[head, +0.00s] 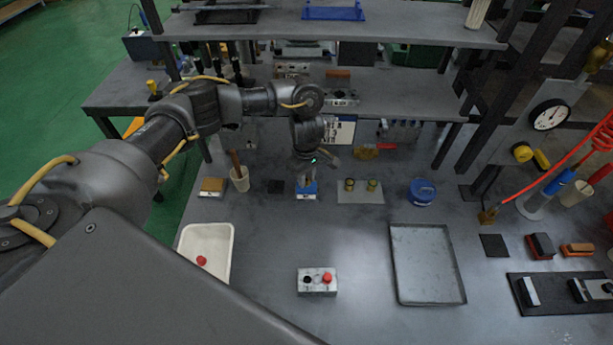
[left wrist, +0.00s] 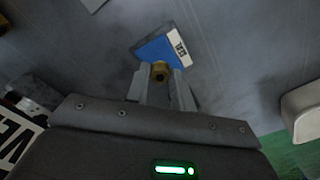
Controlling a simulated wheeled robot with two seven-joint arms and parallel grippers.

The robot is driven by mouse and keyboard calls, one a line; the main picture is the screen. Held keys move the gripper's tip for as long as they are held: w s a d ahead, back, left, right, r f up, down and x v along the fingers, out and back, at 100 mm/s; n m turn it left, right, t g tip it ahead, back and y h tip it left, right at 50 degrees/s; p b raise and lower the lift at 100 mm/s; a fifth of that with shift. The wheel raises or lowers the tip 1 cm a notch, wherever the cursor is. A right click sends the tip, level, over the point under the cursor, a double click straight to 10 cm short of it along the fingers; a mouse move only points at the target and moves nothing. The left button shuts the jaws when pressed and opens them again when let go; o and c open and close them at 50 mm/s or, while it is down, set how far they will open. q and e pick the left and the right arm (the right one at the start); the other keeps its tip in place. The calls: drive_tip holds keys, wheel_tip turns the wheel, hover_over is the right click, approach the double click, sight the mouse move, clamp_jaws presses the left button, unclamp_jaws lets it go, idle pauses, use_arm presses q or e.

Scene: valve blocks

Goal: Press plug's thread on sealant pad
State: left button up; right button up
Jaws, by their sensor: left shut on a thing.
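My left gripper (head: 307,178) points down at the blue sealant pad (head: 306,193), which has a white lettered label. In the left wrist view my left gripper (left wrist: 160,82) is shut on a brass plug (left wrist: 159,70). The plug shows between the fingertips, in front of the blue pad (left wrist: 160,48). Whether its thread touches the pad cannot be told. The plug is hidden in the head view. My right gripper is not in view.
Two brass pieces (head: 360,185) stand on a grey plate to the right. A valve block (head: 317,289) with a red cap stands nearer. A white tray (head: 226,238) holds a red cap. An empty grey tray (head: 428,262) lies right. A cup (head: 240,180) stands left.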

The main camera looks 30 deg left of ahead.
use_arm(q)
drive_tip(key=shift+f+b, duration=0.3)
drive_tip(key=shift+f, duration=0.05)
drive_tip(key=shift+s+f, duration=0.1)
idle(1.8)
drive_tip(key=shift+r+p, duration=2.4)
drive_tip(key=shift+r, duration=1.25)
drive_tip(key=shift+f, duration=0.1)
